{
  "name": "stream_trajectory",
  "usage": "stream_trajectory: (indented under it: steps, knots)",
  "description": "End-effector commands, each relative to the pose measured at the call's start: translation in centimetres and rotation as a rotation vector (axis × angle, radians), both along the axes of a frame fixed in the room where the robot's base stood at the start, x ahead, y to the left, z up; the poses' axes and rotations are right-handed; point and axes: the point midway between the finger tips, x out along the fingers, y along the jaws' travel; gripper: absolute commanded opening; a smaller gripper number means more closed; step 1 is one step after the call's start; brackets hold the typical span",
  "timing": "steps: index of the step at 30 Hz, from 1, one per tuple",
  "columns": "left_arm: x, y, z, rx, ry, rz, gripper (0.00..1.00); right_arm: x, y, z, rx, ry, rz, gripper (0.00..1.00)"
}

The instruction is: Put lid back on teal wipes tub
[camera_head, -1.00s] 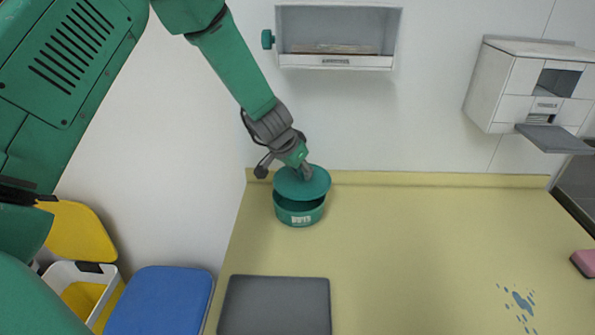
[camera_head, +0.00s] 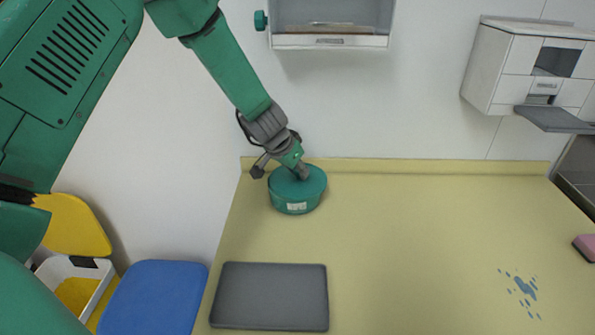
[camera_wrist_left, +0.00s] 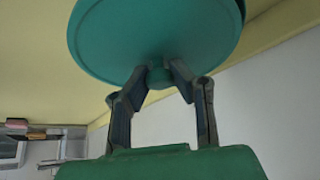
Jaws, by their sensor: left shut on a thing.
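The teal wipes tub (camera_head: 292,207) stands upright near the back left of the yellow counter, with a pale label on its front. The round teal lid (camera_head: 313,183) lies over the tub's opening, with no clear gap visible between them in the head view. My left gripper (camera_head: 301,175) is above the lid and shut on its small centre knob. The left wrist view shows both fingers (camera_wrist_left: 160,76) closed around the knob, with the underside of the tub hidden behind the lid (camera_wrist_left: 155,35). My right gripper is not in view.
A grey tray (camera_head: 270,296) lies at the counter's front left. Blue spots (camera_head: 522,285) and a pink block (camera_head: 584,247) are at the right. A wall cabinet (camera_head: 330,40) and a white dispenser (camera_head: 525,70) hang behind. The middle of the counter is clear.

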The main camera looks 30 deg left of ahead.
Motion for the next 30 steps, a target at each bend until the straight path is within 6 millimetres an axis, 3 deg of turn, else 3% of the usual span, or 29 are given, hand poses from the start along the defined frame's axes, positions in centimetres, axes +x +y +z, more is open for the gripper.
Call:
stream_trajectory:
  steps: [30]
  knots:
    - [-0.2, 1.3, -0.3, -0.001, 0.000, 0.003, 0.00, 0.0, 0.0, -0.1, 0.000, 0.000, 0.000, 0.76]
